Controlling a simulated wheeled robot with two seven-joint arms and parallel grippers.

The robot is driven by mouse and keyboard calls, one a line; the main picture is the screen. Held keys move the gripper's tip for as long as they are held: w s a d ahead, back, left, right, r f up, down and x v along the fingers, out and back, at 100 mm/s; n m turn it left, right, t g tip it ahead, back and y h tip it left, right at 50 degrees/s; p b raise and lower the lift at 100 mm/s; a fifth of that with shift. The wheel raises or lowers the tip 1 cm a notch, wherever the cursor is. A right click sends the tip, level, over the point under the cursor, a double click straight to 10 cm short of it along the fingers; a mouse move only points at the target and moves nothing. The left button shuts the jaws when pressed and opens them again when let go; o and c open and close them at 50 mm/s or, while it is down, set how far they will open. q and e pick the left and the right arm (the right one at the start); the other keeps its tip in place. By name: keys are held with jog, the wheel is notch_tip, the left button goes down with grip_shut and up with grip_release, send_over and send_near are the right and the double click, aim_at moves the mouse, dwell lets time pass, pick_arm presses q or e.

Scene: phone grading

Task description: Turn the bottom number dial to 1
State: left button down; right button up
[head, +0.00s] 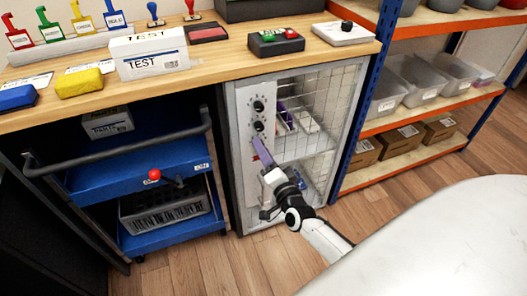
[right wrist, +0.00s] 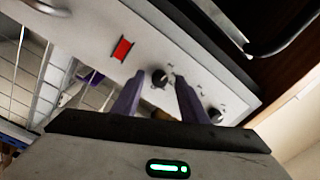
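The light grey dial panel (head: 246,112) is on the front of the wire-mesh cabinet under the counter. Two black dials, the top one (head: 258,106) and one below it (head: 258,126), show in the head view. My right gripper (head: 259,147) covers the part of the panel below them. In the right wrist view a black dial (right wrist: 159,78), the one nearest the red rectangle (right wrist: 122,49), lies between the purple fingertips of my open right gripper (right wrist: 160,80). I cannot tell if the fingers touch it. Another dial (right wrist: 215,115) is farther along. Numbers are too small to read. My left gripper is not in view.
A blue cart (head: 130,180) with a dark handle stands left of the cabinet. An orange and blue shelf rack (head: 372,125) stands to the right. Stampers, boxes and pads lie on the wooden counter (head: 215,68) above. Wooden floor is open in front.

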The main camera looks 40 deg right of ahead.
pick_arm(q)
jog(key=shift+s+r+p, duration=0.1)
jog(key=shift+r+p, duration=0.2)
jog(key=shift+p, duration=0.3)
pick_arm(e)
jog(key=v, duration=1)
jog(key=shift+s, duration=0.15)
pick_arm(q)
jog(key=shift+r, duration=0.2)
pick_arm(e)
jog(key=shift+a, duration=0.1)
pick_arm(q)
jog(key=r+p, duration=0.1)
jog(key=p, duration=0.2)
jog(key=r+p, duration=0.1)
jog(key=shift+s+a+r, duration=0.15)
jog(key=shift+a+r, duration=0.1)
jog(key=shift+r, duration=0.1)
pick_arm(e)
jog(key=s+a+f+n+g+y, duration=0.2)
jog(key=s+a+n+g+y, duration=0.1)
jog(key=s+a+n, duration=0.5)
jog(key=s+a+f+n+g+y, duration=0.3)
jog(key=s+a+n+g, duration=0.3)
jog(key=s+a+n, duration=0.3)
jog(key=shift+y, duration=0.3)
jog(key=shift+a, duration=0.1)
